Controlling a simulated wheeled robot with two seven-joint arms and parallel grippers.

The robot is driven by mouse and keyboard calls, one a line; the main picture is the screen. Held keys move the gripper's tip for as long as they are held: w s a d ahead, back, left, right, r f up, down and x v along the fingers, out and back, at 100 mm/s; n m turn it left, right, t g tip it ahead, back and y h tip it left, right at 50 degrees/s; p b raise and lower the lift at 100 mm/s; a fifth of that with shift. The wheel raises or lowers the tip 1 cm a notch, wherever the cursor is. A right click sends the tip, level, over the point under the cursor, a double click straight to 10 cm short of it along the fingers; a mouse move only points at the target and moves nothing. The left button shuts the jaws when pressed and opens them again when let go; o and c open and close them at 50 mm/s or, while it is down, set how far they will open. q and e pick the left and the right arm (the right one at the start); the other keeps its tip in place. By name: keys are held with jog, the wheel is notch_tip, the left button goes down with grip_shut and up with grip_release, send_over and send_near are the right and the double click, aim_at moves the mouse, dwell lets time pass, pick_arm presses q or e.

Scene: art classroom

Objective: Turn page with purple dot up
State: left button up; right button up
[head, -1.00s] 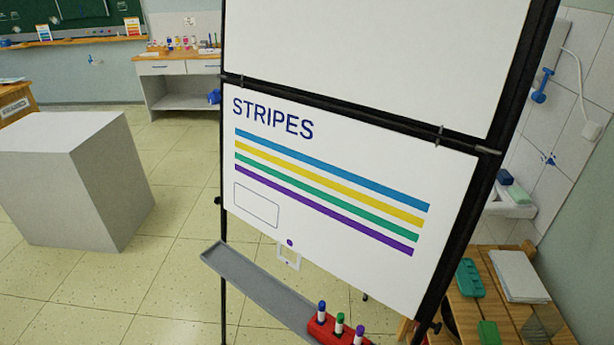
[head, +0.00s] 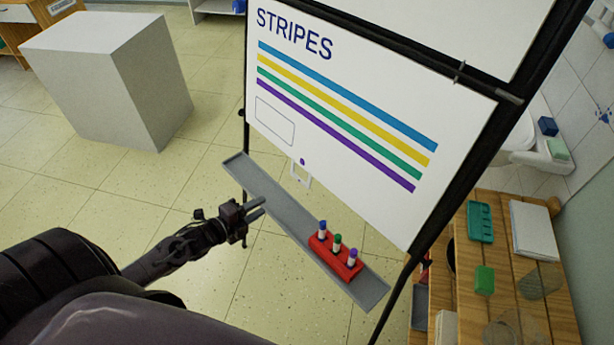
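The page (head: 340,125) headed STRIPES hangs on a black-framed flip stand, with blue, yellow, green and purple stripes and an empty outlined box. A small purple dot (head: 302,161) sits at its lower edge, above a white square tab (head: 301,175) that hangs below the page. My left gripper (head: 259,208) is in front of the stand, below and left of the tab, close to the grey tray in the picture. Its two fingers show a gap between them with nothing in it, and it is apart from the page. My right gripper is out of view.
A grey tray (head: 270,203) runs along the stand below the page. It carries a red holder (head: 335,257) with three capped markers. A wooden table (head: 520,305) with a green box and papers stands at right. A white block (head: 105,80) stands at left on open tiled floor.

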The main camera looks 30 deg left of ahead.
aim_at(300, 180)
pick_arm(q)
jog(key=shift+m+h, duration=0.5)
jog(key=shift+m, duration=0.3)
jog(key=w+d+b, duration=0.2)
jog(key=w+b, duration=0.1)
jog(key=w, duration=0.1)
jog(key=w+d+b, duration=0.2)
jog(key=w+b, duration=0.1)
jog(key=w, duration=0.2)
jog(key=w+d+b, duration=0.2)
jog(key=w+b, duration=0.1)
jog(key=w, duration=0.2)
jog(key=shift+r, duration=0.25)
jog(key=shift+s, duration=0.1)
jog(key=shift+c, duration=0.3)
grip_shut()
